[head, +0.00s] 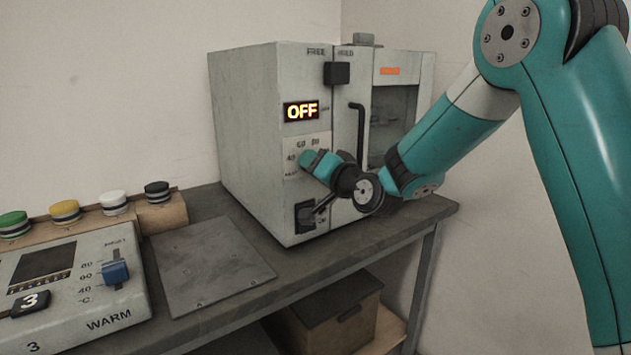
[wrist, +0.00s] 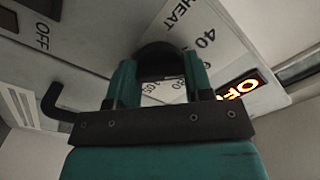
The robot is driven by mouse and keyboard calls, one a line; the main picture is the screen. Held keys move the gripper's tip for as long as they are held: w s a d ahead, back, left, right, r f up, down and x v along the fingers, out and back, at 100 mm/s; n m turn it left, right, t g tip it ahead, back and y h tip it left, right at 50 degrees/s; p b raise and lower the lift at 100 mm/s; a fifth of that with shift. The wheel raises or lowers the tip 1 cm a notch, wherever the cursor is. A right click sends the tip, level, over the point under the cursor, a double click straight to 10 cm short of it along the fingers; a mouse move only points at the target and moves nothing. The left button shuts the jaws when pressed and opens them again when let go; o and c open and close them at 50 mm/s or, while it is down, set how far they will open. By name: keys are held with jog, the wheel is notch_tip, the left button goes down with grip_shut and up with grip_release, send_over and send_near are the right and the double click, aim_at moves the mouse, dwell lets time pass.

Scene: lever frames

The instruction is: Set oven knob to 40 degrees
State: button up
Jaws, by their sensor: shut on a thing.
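The oven (head: 243,130) is a pale grey cabinet on the bench. Its lit display (head: 301,110) reads OFF, and it also shows in the wrist view (wrist: 240,92). Below the display is a white dial plate (head: 291,168) marked 40, 60 and 80. My gripper (head: 308,160) is at this plate in the head view and covers the knob. In the wrist view the dark round knob (wrist: 158,58) sits between the two teal fingers of my gripper (wrist: 159,72), which are shut on it. Which mark the knob points to cannot be told.
A black slider block (head: 337,73) marked FREE and HOLD and a black door handle (head: 358,135) are above my wrist. A black switch (head: 305,216) is below. Left are a control panel (head: 75,285) with a blue slider (head: 115,272), and several coloured buttons (head: 65,211).

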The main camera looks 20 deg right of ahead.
jog(key=shift+a+f+n+b, duration=0.1)
jog(key=shift+f+n+b, duration=0.1)
jog(key=shift+n+b, duration=1.75)
jog(key=shift+r, duration=0.1)
jog(key=o, duration=0.9)
jog(key=shift+s, duration=0.1)
jog(key=b+v, duration=0.4)
jog(key=v, duration=1.3)
jog(key=shift+s+r, duration=0.1)
